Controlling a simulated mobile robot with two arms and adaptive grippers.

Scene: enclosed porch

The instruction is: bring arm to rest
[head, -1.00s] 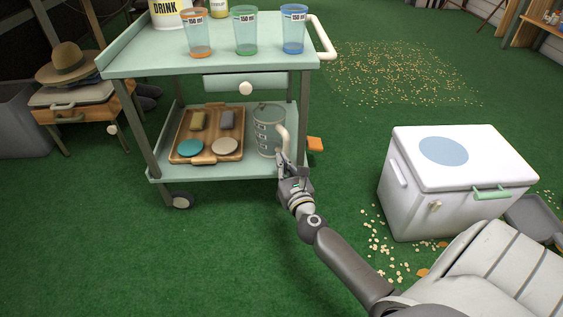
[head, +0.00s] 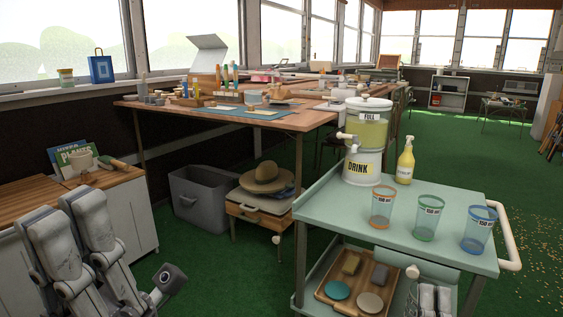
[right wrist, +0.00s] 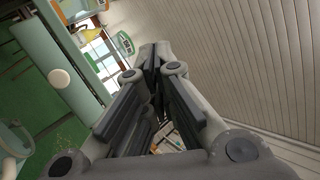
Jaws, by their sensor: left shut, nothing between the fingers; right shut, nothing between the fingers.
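My left gripper (head: 82,215) is large and close at the lower left of the head view. Its pale grey fingers point up, shut and empty, in front of the wooden-topped cabinet. My right gripper (head: 433,292) is at the bottom edge of the head view, in front of the cart's lower part, fingers pointing up. In the right wrist view the right gripper (right wrist: 156,82) has its dark-padded fingers drawn together with nothing held. The drawer's white knob (right wrist: 59,79) is left of it there. Most of both arms is out of view.
A grey bin (head: 200,200) and a hat (head: 266,178) stand left. Green floor is open between cabinet and cart.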

